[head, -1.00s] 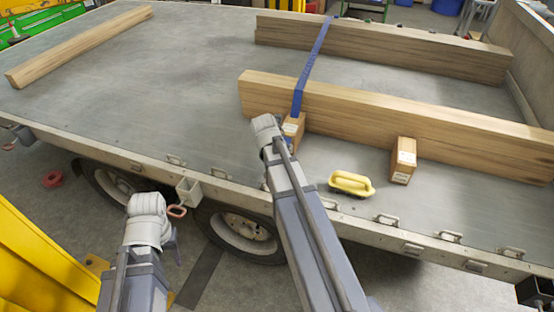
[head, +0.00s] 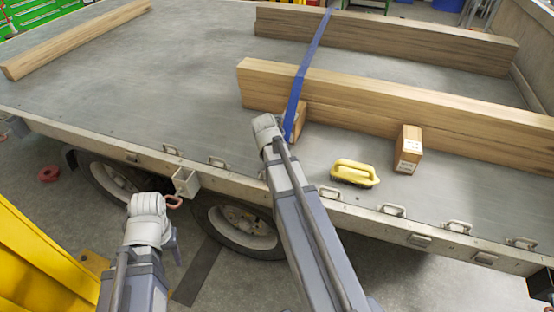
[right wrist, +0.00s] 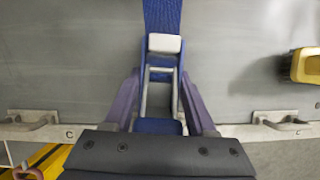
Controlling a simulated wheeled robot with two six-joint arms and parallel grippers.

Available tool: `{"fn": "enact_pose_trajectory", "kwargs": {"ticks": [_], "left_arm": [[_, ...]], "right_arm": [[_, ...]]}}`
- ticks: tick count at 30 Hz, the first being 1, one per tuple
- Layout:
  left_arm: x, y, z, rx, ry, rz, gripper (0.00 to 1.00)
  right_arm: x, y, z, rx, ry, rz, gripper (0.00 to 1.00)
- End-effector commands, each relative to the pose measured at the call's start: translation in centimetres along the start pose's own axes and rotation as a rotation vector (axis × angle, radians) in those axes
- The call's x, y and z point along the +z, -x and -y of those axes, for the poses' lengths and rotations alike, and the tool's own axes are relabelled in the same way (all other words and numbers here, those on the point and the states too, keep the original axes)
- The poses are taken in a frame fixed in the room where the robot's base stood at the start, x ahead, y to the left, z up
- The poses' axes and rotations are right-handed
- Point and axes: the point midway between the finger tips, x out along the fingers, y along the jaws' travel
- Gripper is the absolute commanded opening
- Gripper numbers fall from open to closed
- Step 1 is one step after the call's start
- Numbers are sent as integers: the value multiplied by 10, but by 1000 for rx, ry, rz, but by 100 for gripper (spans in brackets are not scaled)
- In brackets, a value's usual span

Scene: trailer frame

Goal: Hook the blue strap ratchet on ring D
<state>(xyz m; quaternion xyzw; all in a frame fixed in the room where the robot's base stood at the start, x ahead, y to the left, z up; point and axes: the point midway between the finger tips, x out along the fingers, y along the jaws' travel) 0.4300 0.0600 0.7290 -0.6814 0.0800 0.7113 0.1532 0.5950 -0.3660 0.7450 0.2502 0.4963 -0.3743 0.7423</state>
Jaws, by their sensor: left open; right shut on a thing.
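The blue strap (head: 311,52) runs over both long timbers toward the near edge of the trailer bed. Its ratchet (right wrist: 163,72) is between the purple fingers of my right gripper (right wrist: 161,88), which is shut on it, above the bed near the edge rail. In the head view my right wrist hides the ratchet. The ratchet touches neither ring. My left gripper (head: 172,248) is open and empty, outside the bed.
A yellow-handled tool (head: 354,173) lies on the bed behind the right-hand ring; it also shows in the right wrist view (right wrist: 305,66). A wooden block (head: 408,150) stands against the near timber (head: 420,108). Several more rings line the edge (head: 452,228).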

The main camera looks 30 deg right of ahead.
Motion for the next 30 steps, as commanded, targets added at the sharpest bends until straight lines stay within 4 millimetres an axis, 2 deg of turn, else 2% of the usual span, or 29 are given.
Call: {"fn": "enact_pose_trajectory", "kwargs": {"ticks": [2,3,12,23,30], "left_arm": [[0,0,0,0,0,0,50],[0,0,0,0,0,0,50],[0,0,0,0,0,0,50],[0,3,0,0,0,0,50],[1,22,2,0,0,0,50]], "right_arm": [[0,0,0,0,0,1,0],[0,0,0,0,0,1,57],[0,0,0,0,0,0,91],[0,3,0,0,0,0,91],[1,24,0,0,0,0,91]]}}
